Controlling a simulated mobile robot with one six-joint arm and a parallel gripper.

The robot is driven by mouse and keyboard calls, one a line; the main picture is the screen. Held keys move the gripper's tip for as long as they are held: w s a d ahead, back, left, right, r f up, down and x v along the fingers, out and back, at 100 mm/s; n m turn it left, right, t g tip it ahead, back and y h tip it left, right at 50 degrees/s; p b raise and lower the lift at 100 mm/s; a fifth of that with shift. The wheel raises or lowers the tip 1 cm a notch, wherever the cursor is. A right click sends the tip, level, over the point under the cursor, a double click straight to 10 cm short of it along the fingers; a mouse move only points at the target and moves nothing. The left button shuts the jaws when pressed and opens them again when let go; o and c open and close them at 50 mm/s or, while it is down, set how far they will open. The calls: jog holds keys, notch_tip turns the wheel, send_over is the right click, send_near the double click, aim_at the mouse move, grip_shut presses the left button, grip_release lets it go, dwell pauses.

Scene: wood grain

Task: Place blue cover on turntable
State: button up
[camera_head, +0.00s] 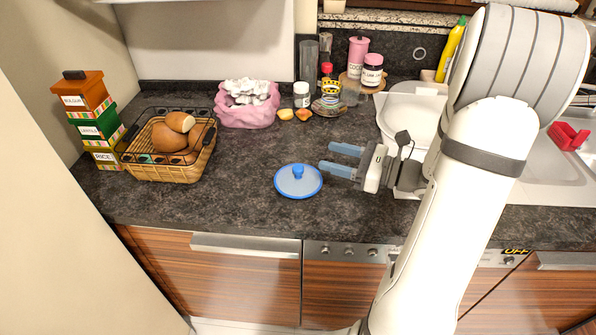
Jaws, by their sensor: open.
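The blue cover (298,183), a round lid with a blue rim and a knob on top, lies flat on the dark countertop near its front middle. My gripper (326,158) is just right of and a little behind the cover in the picture. Its two blue-grey fingers are apart, point left, and hold nothing. A round wooden board that looks like the turntable (346,81) is at the back, right of centre. A pink canister (357,56) and a dark pink jar (372,71) stand on it. Part of its surface is hidden by them.
A wire basket of bread (168,170) and stacked boxes (88,120) stand at left. A pink bag (247,110), white jar (301,95) and small bottles are at the back. The sink (408,115) is right, partly behind my arm. Counter around the cover is clear.

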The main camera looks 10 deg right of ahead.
send_near(307, 180)
jog(key=shift+w+a+r+m+t+b, duration=0.2)
jog(key=shift+w+a+r, duration=0.15)
jog(key=shift+a+r, duration=0.2)
jog(key=shift+w+a+r+m+t+b, duration=0.1)
jog(key=shift+w+a+r+b, duration=0.05)
jog(key=shift+w+a+r, duration=0.4)
jog(key=shift+w+a, duration=0.15)
jog(key=shift+a, duration=0.25)
jog(key=shift+w+a+r, duration=0.15)
jog(key=shift+w+a, duration=0.15)
jog(key=shift+a, duration=0.2)
jog(key=shift+p+x, duration=0.55)
jog(key=shift+x, duration=2.1)
jog(key=shift+c, duration=0.4)
grip_shut()
